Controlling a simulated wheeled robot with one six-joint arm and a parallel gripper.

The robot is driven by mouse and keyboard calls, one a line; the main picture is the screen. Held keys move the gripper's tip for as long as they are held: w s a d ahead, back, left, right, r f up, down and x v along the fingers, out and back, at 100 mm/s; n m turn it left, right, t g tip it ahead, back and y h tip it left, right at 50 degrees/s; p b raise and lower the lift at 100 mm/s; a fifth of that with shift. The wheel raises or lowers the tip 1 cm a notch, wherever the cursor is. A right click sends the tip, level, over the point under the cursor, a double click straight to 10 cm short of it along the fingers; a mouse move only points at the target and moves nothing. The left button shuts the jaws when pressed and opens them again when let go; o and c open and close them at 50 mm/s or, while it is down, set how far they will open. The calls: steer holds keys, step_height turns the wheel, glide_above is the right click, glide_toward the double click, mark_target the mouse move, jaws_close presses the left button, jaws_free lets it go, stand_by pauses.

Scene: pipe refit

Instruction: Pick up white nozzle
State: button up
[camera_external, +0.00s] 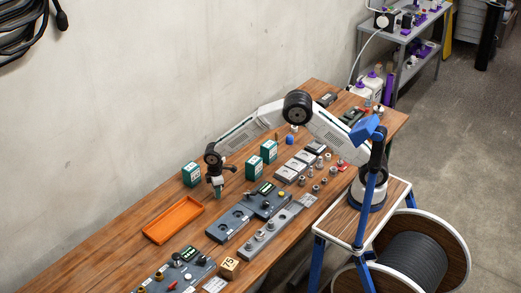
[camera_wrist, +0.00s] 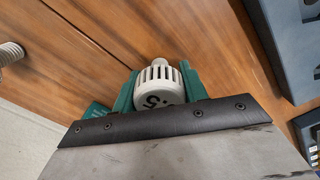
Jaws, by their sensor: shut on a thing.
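The white nozzle (camera_wrist: 158,86), a slotted cap with a dark mark like a 5 on its side, sits between the green fingers in the wrist view. My gripper (camera_external: 217,192) is shut on it, pointing down over the wooden bench. In the outside view the nozzle is too small to make out at the fingertips. In the wrist view the bench's wood grain shows behind it; I cannot tell how high it is above the wood.
An empty orange tray (camera_external: 172,220) lies left of my gripper. Green-and-white boxes (camera_external: 191,174) stand behind and to the right. A grey plate with round recesses (camera_external: 230,223) lies in front. A white ribbed part (camera_wrist: 10,53) shows at the wrist view's left edge.

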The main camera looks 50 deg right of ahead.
steer(key=r, duration=0.9)
steer(key=shift+s+a+r, duration=0.1)
steer(key=shift+a, duration=0.1)
steer(key=s+a+f, duration=0.3)
steer(key=s+a, duration=0.4)
steer(key=s, duration=0.3)
steer(key=m, duration=0.3)
glide_above(188, 210)
steer(key=shift+s+f, duration=0.2)
steer(key=shift+f, duration=2.6)
steer(key=shift+f, duration=0.1)
